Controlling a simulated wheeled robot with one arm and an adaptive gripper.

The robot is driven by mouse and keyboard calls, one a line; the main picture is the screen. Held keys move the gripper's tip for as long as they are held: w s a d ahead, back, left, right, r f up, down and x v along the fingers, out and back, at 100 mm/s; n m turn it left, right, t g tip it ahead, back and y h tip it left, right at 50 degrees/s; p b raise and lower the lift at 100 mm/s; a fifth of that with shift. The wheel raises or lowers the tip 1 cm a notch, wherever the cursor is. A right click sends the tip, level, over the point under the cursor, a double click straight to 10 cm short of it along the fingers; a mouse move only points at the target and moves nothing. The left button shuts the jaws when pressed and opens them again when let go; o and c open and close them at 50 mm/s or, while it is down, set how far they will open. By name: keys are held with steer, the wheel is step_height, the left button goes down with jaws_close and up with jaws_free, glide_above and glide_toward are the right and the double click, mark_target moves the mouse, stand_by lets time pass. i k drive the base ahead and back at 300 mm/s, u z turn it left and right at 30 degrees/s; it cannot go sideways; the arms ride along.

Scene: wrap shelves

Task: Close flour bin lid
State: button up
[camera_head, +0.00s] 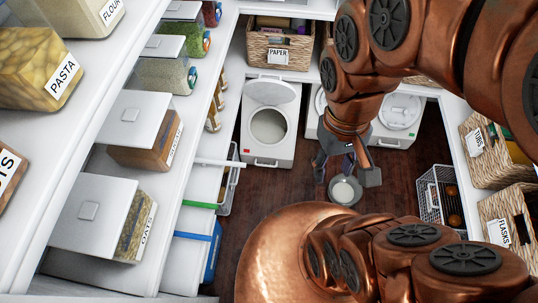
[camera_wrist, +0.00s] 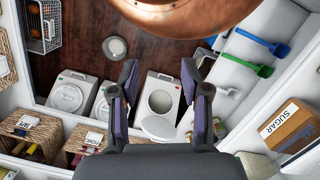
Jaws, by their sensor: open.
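A white bin (camera_head: 268,148) stands on the floor at the back, with its round mouth uncovered. Its lid (camera_head: 270,92) is swung up and leans back on the far side. No flour label is readable on it. The wrist view shows the same bin (camera_wrist: 151,86) between my fingers, with its raised lid (camera_wrist: 158,127) below the mouth. My gripper (camera_head: 345,178) is open and empty, pointing down to the right of the bin and apart from it. It also shows in the wrist view (camera_wrist: 160,72).
Two other white bins with lids down (camera_head: 397,112) stand to the right, partly behind my arm. A small pan (camera_head: 345,191) sits on the floor below my gripper. Shelves line the left, with green (camera_head: 200,204) and blue (camera_head: 193,236) handles protruding. A wire basket (camera_head: 437,192) stands right.

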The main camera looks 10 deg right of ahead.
mark_target(267, 92)
steer(key=z, duration=0.3)
steer(key=k, duration=0.45)
steer(key=z, duration=0.2)
steer(key=i, duration=1)
steer(key=u, duration=1.45)
steer(key=i, duration=0.3)
steer(key=u, duration=0.2)
